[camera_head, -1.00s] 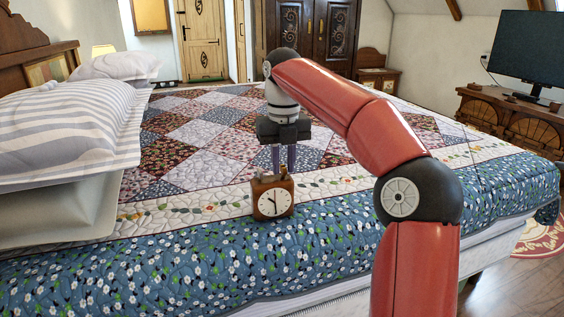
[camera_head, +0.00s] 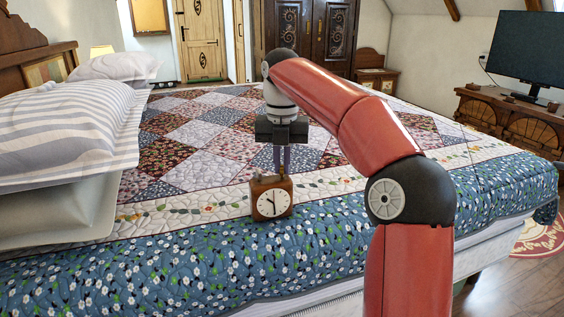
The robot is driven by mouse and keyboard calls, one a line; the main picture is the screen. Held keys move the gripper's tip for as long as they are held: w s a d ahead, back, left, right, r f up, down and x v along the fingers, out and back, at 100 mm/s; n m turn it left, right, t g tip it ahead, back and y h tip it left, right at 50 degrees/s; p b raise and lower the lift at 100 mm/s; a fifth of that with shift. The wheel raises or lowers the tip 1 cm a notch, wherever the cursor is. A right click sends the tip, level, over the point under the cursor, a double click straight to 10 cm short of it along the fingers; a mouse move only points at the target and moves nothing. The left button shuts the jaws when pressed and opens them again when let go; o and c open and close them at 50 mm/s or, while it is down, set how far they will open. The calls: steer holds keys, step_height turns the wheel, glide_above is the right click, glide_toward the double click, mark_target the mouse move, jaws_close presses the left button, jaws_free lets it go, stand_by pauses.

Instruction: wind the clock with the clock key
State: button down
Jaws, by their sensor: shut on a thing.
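The clock (camera_head: 271,200) is a small brown wooden box with a round white face and dark hands. It stands upright near the front edge of the bed, face toward me. My gripper (camera_head: 281,171) points straight down at the top of the clock, toward its rear right side. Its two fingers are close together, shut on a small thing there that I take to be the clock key. The key itself is too small and hidden by the fingers and clock to make out. A small dark knob shows on the clock's top left.
The bed's patchwork quilt (camera_head: 200,245) is clear around the clock. Striped pillows (camera_head: 65,130) lie at the left. A monitor (camera_head: 525,55) stands on a wooden dresser (camera_head: 510,120) at the right. A dark wardrobe (camera_head: 330,40) is at the back.

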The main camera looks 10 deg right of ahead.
steer(key=m, duration=0.4)
steer(key=shift+m, duration=0.4)
steer(key=m, duration=1.3)
steer(key=shift+m, duration=0.3)
steer(key=m, duration=1.3)
steer(key=shift+m, duration=0.3)
steer(key=m, duration=1.3)
steer(key=shift+m, duration=0.3)
steer(key=m, duration=1.3)
steer(key=shift+m, duration=0.3)
steer(key=m, duration=0.4)
steer(key=shift+m, duration=0.3)
steer(key=m, duration=0.4)
steer(key=shift+a, duration=0.1)
steer(key=shift+m, duration=2.1)
